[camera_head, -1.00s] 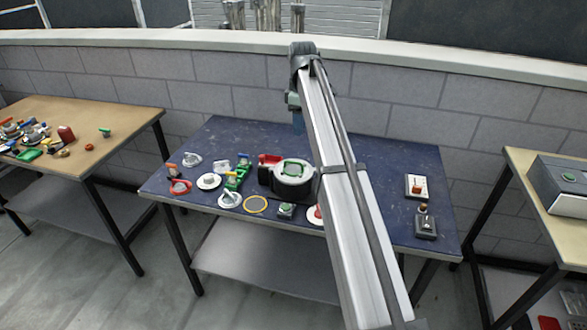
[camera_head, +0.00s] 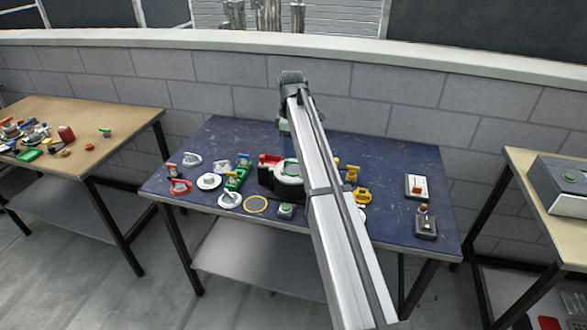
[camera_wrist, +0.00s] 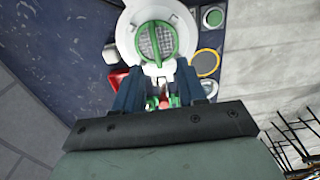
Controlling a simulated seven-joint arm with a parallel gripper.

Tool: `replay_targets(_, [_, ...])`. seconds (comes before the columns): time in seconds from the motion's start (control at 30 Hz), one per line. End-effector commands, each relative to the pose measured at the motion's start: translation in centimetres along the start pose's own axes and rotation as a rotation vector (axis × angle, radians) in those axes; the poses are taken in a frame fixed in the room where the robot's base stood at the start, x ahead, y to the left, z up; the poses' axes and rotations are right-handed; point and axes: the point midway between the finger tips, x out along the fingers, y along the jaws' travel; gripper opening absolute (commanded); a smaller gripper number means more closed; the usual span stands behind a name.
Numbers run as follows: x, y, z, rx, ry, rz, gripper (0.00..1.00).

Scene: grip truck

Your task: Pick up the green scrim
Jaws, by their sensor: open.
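The green scrim (camera_wrist: 156,42) is a green ring with grey mesh and a bar across it. It lies on top of a round white housing (camera_wrist: 122,38). In the head view, part of the scrim's green (camera_head: 291,170) shows beside my arm, which hides the rest. My gripper (camera_wrist: 158,72) is open, with blue fingers spread apart below the scrim in the wrist view. Nothing is held between the fingertips. In the head view my arm covers most of the gripper.
A red part (camera_head: 270,159) is beside the housing. A yellow ring (camera_head: 256,205), a green-button box (camera_head: 286,210) and several clamps and knobs crowd the left of the blue table (camera_head: 215,141). Yellow parts (camera_head: 361,195) stand right of my arm. Two switch boxes are at the right.

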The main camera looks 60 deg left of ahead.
Motion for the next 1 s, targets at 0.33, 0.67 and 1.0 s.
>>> replay_targets(0.33, [3.8,0.4,0.6,0.0,-0.001,-0.001,0.4])
replay_targets(0.67, [5.0,0.5,0.5,0.0,0.0,0.001,0.4])
replay_targets(1.0, [4.9,0.4,0.5,0.0,0.0,0.0,0.11])
